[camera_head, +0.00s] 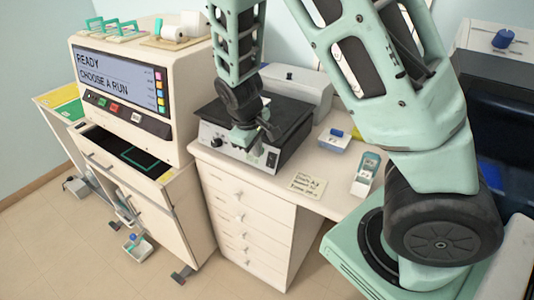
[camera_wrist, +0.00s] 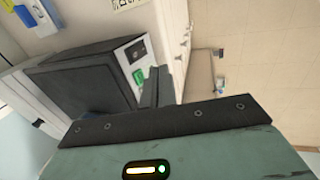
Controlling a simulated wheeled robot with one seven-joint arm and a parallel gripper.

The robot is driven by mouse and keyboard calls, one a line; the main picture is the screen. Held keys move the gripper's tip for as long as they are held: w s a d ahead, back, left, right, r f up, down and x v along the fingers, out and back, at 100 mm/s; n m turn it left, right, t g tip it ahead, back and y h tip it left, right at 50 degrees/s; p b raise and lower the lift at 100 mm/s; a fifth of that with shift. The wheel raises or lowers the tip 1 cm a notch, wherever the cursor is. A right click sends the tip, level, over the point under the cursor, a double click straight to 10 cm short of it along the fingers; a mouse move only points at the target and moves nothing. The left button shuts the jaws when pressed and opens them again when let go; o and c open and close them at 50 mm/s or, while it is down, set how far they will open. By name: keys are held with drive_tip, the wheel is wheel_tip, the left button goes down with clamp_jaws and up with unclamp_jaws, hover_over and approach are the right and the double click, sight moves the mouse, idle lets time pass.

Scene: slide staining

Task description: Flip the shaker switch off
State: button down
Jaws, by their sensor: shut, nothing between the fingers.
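The shaker (camera_head: 290,135) is a low box with a black flat top and a pale front panel, on the counter. It also shows in the wrist view (camera_wrist: 85,75). A dark rocker switch (camera_head: 272,158) sits at the right end of its front panel; a dark rectangle on the panel (camera_wrist: 135,50) shows in the wrist view, with a small green part (camera_wrist: 138,77) beside it. I cannot tell which way the switch is tipped. My gripper (camera_head: 268,128) is shut and empty, just above the shaker's front. Its dark fingers (camera_wrist: 163,82) are close to the panel in the wrist view.
A cream machine with a screen (camera_head: 120,78) stands left, above an open drawer (camera_head: 135,155). A note (camera_head: 308,185), a small device (camera_head: 365,175) and a blue-topped tray (camera_head: 335,140) lie right of the shaker. Drawers (camera_head: 240,215) are below; the floor in front is mostly clear.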

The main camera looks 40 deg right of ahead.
sight(270, 164)
drive_tip(key=shift+w+d+f+p, duration=0.3)
drive_tip(key=shift+d+f+p, duration=0.1)
drive_tip(key=shift+d+f, duration=0.55)
drive_tip(key=shift+w+d+f+p, duration=0.35)
drive_tip(key=shift+d+f, duration=0.35)
drive_tip(key=shift+f, duration=0.45)
drive_tip(key=shift+w+d+f+p, duration=0.25)
drive_tip(key=shift+d+f+p, duration=0.15)
drive_tip(key=shift+d+f, duration=0.55)
drive_tip(key=shift+f, duration=0.15)
drive_tip(key=shift+w+d+f+y+b, duration=0.1)
drive_tip(key=shift+d+y+b, duration=0.1)
drive_tip(key=shift+y+b, duration=0.1)
drive_tip(key=shift+a, duration=0.1)
drive_tip(key=shift+s+a+f, duration=0.3)
drive_tip(key=shift+a, duration=0.35)
